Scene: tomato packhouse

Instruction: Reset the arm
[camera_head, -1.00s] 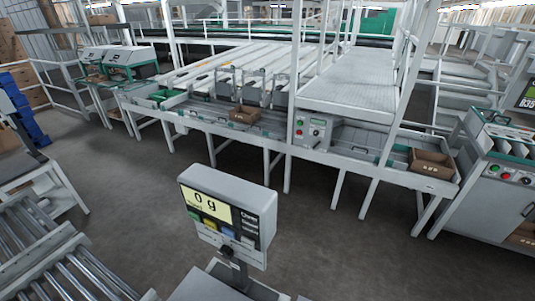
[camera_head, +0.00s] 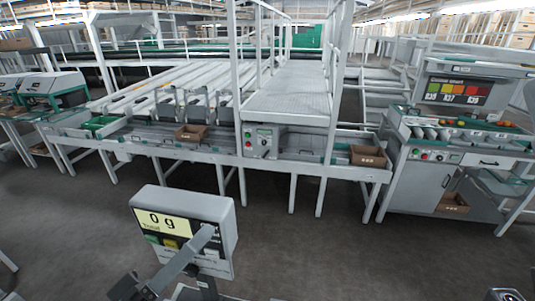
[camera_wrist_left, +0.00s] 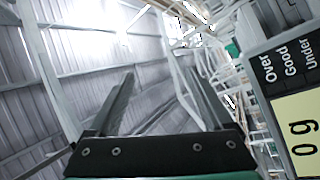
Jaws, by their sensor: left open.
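My left gripper (camera_head: 168,262) shows at the bottom left of the head view, in front of the scale display (camera_head: 222,252). One of its grey fingers crosses the lower part of the display's face; I cannot tell whether it touches. In the left wrist view my left gripper (camera_wrist_left: 160,75) has its two dark fingers spread, with nothing between them. It points up toward the roof, and the scale display (camera_wrist_left: 293,110) is close on the right. The display reads 0 g. No right gripper can be made out.
A grading line (camera_head: 200,158) with brown cartons (camera_head: 368,155) runs across the middle. A control cabinet (camera_head: 432,185) with a colour screen (camera_head: 458,93) stands at right. The grey floor (camera_head: 320,250) right of the scale is clear. A small dark part at the bottom right edge is unclear.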

